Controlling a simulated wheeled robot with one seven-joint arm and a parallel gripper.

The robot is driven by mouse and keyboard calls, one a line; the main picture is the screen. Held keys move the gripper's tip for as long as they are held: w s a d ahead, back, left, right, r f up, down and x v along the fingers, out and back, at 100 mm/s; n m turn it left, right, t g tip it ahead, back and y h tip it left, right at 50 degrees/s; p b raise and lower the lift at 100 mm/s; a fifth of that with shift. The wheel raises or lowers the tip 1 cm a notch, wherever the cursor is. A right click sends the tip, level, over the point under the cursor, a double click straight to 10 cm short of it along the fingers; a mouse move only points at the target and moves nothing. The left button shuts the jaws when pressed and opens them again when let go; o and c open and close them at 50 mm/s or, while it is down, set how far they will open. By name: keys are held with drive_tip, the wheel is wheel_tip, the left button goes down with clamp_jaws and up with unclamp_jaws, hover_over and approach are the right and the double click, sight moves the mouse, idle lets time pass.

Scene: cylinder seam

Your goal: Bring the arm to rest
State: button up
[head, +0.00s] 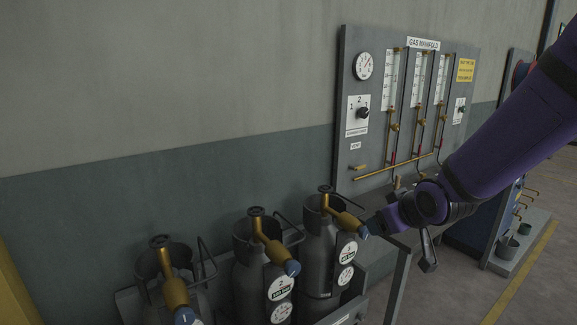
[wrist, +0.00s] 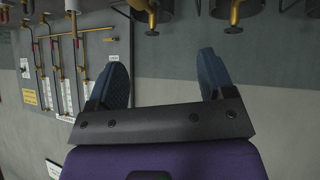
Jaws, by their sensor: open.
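My purple arm comes in from the upper right of the head view. My gripper (head: 378,223) appears close to the blue-capped valve of the rightmost cylinder (head: 319,245); I cannot tell whether they touch. In the wrist view my gripper (wrist: 161,70) has its two blue fingers spread wide, with nothing between them. The wrist view is upside down.
Two more grey cylinders (head: 247,283) with brass valves stand left of it in a rack (head: 398,282). The gas manifold panel (head: 350,185) is on the wall behind my arm, with gauges and tubes. A blue bench unit (head: 507,215) stands at the right.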

drive_tip(key=s+d+r+m+g, duration=0.1)
drive_tip(key=s+r, duration=0.3)
drive_tip(key=s, duration=0.4)
drive_tip(key=s+d+r+m+g+h, duration=0.1)
drive_tip(key=s+d+r, duration=0.3)
drive_tip(key=s, duration=0.4)
drive_tip(key=s+d+r+m+g+h, duration=0.1)
drive_tip(key=s+d+r+m+g, duration=0.1)
drive_tip(key=s+r, duration=0.3)
drive_tip(key=s+d+m, duration=0.1)
drive_tip(key=s, duration=0.3)
drive_tip(key=shift+d+r, duration=0.15)
drive_tip(key=shift+d, duration=0.1)
drive_tip(key=shift+o, duration=0.5)
idle(1.8)
